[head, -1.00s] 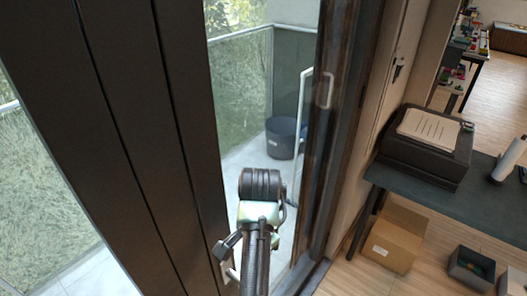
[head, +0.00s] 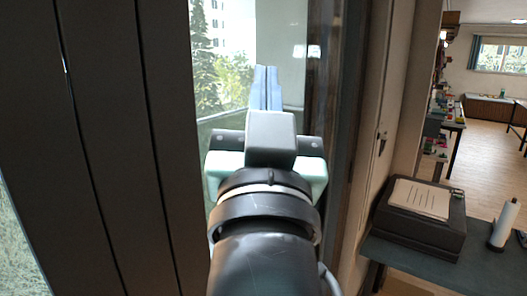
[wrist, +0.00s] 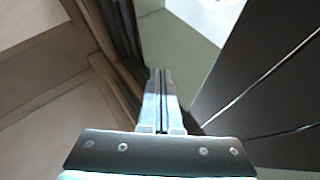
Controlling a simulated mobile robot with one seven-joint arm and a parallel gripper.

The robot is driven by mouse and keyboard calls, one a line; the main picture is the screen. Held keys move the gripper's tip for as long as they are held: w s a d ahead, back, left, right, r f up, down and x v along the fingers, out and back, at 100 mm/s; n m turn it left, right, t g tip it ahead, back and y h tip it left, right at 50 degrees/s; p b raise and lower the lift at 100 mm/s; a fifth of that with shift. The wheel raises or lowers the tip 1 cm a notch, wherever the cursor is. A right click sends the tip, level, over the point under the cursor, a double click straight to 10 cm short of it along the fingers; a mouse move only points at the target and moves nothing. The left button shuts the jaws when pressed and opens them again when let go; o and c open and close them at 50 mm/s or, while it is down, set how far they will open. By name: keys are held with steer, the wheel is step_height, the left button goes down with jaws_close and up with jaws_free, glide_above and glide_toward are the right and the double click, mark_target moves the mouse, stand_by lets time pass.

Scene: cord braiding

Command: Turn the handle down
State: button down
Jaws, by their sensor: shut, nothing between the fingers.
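My gripper (head: 267,72) is shut and empty, its two narrow fingers side by side and raised in front of the glass in the head view. In the wrist view my gripper (wrist: 160,74) also shows shut, pointing along the gap between the dark door panel (wrist: 262,75) and the brown frame. In the head view the wide dark door panel (head: 100,150) fills the left, beside my gripper. I see no handle on this panel now; my arm covers its lower right side. A small dark handle (head: 382,142) shows on the beige surface to the right, apart from my gripper.
A dark frame (head: 345,110) stands just right of my gripper. Farther right, a dark table (head: 400,250) holds a black box (head: 410,225) with papers and a white roll (head: 505,226). The wooden floor (head: 485,150) beyond is open.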

steer(key=s+r+n+t, duration=0.1)
steer(key=s+r+t, duration=0.3)
steer(key=s+r, duration=0.3)
steer(key=w+f+m+g+y+b, duration=0.1)
steer(key=w+f+g+y+b, duration=0.35)
steer(key=f, duration=1.45)
steer(key=w+f+m+g+y+b, duration=0.1)
steer(key=w+f+g+b, duration=0.5)
steer(key=f, duration=1.3)
steer(key=s+d+f+m+y+b, duration=0.1)
steer(key=s+f+m+b, duration=0.15)
steer(key=f, duration=0.85)
steer(key=s+d+f+m+b, duration=0.2)
steer(key=s+f+m, duration=0.2)
steer(key=f, duration=0.7)
steer(key=s+d+f+m+y+b, duration=0.1)
steer(key=s+f+m+b, duration=0.2)
steer(key=f, duration=0.8)
steer(key=w+a+p, duration=0.4)
steer(key=w+a, duration=0.2)
steer(key=shift+w+a, duration=0.2)
steer(key=shift+a, duration=0.2)
steer(key=shift+m, duration=0.25)
